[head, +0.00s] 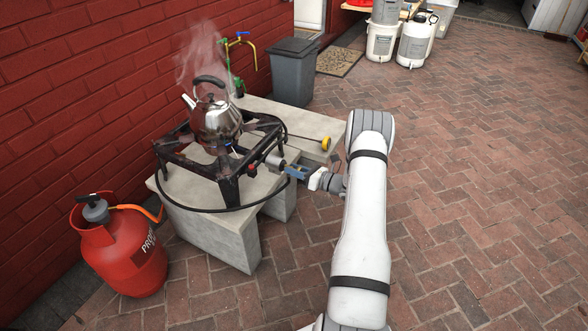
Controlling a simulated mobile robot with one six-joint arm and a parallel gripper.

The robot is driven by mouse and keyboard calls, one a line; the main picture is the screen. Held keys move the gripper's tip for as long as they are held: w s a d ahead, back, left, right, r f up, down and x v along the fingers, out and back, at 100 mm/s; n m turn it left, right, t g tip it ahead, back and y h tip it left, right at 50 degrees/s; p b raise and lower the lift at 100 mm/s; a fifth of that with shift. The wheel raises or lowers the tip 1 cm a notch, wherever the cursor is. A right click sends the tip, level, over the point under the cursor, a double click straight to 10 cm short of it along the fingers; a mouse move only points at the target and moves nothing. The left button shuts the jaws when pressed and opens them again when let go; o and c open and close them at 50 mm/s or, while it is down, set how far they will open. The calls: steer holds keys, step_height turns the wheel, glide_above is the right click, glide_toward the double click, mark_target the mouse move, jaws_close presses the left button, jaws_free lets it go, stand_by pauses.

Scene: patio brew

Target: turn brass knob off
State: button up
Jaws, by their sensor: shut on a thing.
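A black burner stand (228,188) sits on pale concrete blocks, with a steaming steel kettle (216,122) on top. My gripper (282,167) is at the stand's right front side, level with its frame. It is shut on the knob at the burner's control, a small grey-looking cylinder (274,161). My fingers partly hide the knob, and neither its brass colour nor its turn angle can be made out. A small red part (252,167) shows just left of it on the frame.
A red propane bottle (124,252) stands front left, with an orange-and-black hose looping past the blocks. The brick paving on the right is clear.

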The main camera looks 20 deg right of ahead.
steer(key=shift+s+d+f+m+p, duration=0.1)
steer(key=shift+m+p, duration=0.1)
steer(key=shift+m, duration=0.55)
steer(key=shift+f+m+p, duration=0.1)
steer(key=shift+m+p, duration=0.05)
steer(key=shift+m, duration=0.6)
steer(key=o, duration=1)
steer(key=shift+r, duration=0.1)
steer(key=p+v, duration=0.1)
steer(key=v, duration=0.6)
steer(key=shift+s+d, duration=0.2)
steer(key=shift+s, duration=0.1)
